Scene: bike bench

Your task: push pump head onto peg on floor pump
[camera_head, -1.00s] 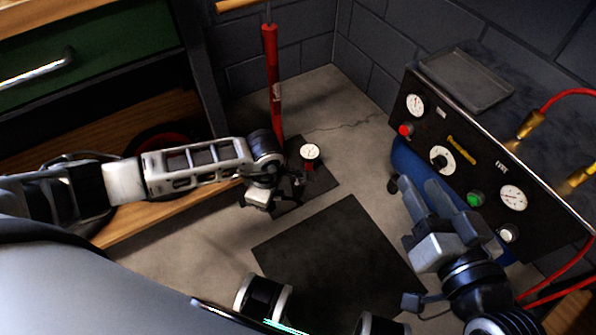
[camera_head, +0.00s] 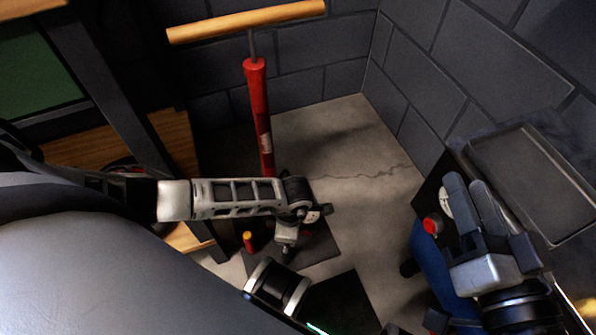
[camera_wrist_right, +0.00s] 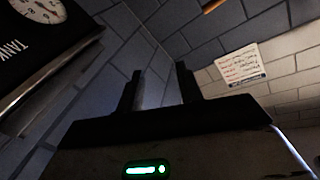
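The red floor pump (camera_head: 258,110) stands upright by the wall, with its orange bar handle (camera_head: 246,21) at the top. Its dark base plate (camera_head: 318,248) lies on the floor. A small red post with an orange top (camera_head: 248,241) stands near the base; I cannot tell whether it is the peg. My left gripper (camera_head: 304,230) is over the base, in front of the barrel's foot. Its fingers are too small and dark to read, and I cannot make out a pump head. My right gripper (camera_head: 476,205) is open and empty, away from the pump; its fingers stand apart in the wrist view (camera_wrist_right: 158,90).
A compressor panel with a red knob (camera_head: 433,224) and a blue tank (camera_head: 424,258) is close by my right gripper. A grey tray (camera_head: 535,185) lies on top. A wooden shelf (camera_head: 80,150) is at the left. Cracked concrete floor (camera_head: 345,140) is clear behind the pump.

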